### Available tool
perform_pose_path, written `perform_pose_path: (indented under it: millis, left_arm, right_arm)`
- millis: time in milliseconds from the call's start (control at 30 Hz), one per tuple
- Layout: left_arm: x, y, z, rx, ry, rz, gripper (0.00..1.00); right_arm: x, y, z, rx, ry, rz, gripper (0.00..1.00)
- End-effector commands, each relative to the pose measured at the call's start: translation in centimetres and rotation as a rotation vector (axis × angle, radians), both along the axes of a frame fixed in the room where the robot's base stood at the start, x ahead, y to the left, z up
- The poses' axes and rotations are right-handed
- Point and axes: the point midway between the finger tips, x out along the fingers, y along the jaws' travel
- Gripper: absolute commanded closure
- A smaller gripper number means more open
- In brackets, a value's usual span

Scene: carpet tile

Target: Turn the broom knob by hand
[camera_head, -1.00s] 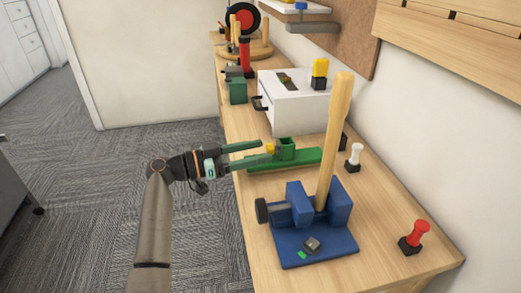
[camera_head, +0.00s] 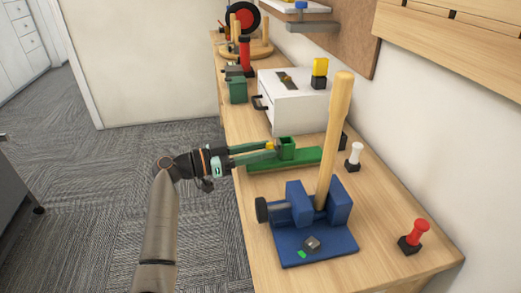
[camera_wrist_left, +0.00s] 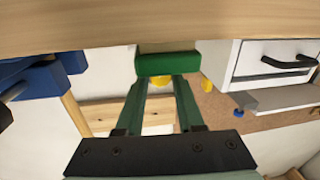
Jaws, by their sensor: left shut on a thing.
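A wooden pole (camera_head: 336,135), apparently the broom handle, stands upright in a blue clamp stand (camera_head: 345,240) at the front of the bench. A dark round knob (camera_head: 262,210) sticks out from the clamp's left side. My left gripper (camera_head: 268,151) is beyond that knob, apart from it, at a long green fixture (camera_head: 312,157). Its fingers are shut on a small yellow piece (camera_head: 270,145) at the fixture's left end. The yellow piece (camera_wrist_left: 160,82) also shows between the fingertips in the left wrist view, partly hidden. My right gripper is not in view.
A white drawer box (camera_head: 295,108) with a dark handle stands behind the green fixture. White (camera_head: 354,157) and red (camera_head: 415,234) knobs stand along the right side of the bench (camera_head: 400,270).

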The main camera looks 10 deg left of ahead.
Motion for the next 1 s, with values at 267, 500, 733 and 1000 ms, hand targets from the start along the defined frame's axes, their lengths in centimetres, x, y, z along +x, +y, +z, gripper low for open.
perform_pose_path:
  millis: [267,500,733,1000]
  left_arm:
    - [0.0,0.1,0.0,0.001,0.001,0.002,1.0]
    - [0.0,0.1,0.0,-0.015,0.04,0.003,1.0]
    - [0.0,0.1,0.1,-0.065,0.165,0.004,1.0]
    - [0.0,0.1,0.2,-0.142,0.354,0.002,1.0]
  right_arm:
    - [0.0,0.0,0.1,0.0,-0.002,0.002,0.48]
    - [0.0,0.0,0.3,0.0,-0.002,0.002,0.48]
    - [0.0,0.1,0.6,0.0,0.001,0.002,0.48]
    - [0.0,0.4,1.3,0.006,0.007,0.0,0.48]
